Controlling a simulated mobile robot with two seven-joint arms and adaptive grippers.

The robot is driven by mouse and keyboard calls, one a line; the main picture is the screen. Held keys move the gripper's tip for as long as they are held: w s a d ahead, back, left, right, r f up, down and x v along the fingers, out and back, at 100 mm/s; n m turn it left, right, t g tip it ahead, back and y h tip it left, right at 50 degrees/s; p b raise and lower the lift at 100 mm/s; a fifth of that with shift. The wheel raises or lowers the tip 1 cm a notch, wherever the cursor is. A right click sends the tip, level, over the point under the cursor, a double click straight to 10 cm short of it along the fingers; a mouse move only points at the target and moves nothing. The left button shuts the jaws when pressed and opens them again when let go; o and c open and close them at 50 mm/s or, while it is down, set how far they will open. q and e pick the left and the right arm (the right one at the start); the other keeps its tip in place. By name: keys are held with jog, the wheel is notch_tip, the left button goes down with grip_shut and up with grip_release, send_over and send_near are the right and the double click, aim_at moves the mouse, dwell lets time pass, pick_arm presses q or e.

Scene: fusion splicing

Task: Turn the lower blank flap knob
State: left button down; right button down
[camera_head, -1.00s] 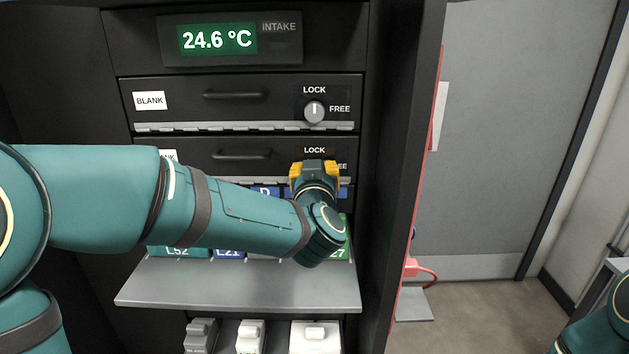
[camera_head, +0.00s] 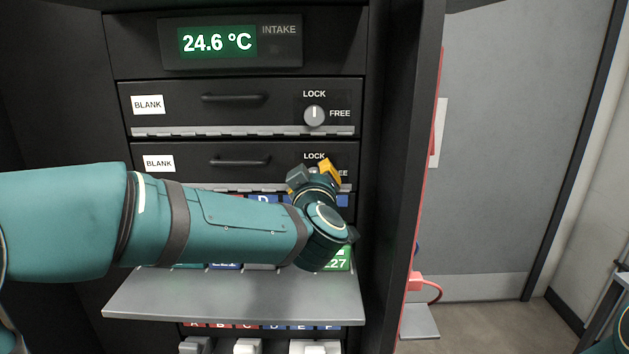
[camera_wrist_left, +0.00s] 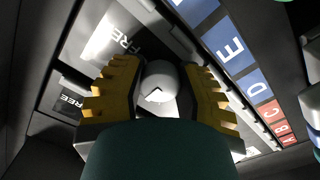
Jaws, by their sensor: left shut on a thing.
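The lower blank flap (camera_head: 200,150) is a dark closed panel with a BLANK label and a bar handle. Its grey round knob is hidden behind my left gripper (camera_head: 314,172) in the head view. In the left wrist view the knob (camera_wrist_left: 160,75) sits between the yellow fingers of my left gripper (camera_wrist_left: 160,88), which is shut on it. The gripper is tilted clockwise in the head view, at the LOCK and FREE marks. My right gripper is out of view.
The upper blank flap (camera_head: 200,90) has its own knob (camera_head: 314,115), pointing up at LOCK. A grey shelf (camera_head: 235,298) juts out below my left arm. The cabinet's side wall (camera_head: 400,150) stands close right of the gripper.

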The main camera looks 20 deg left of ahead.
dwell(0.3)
pick_arm(q)
jog(key=c, duration=0.6)
grip_release()
jog(key=shift+o, duration=0.2)
jog(key=v, duration=1.2)
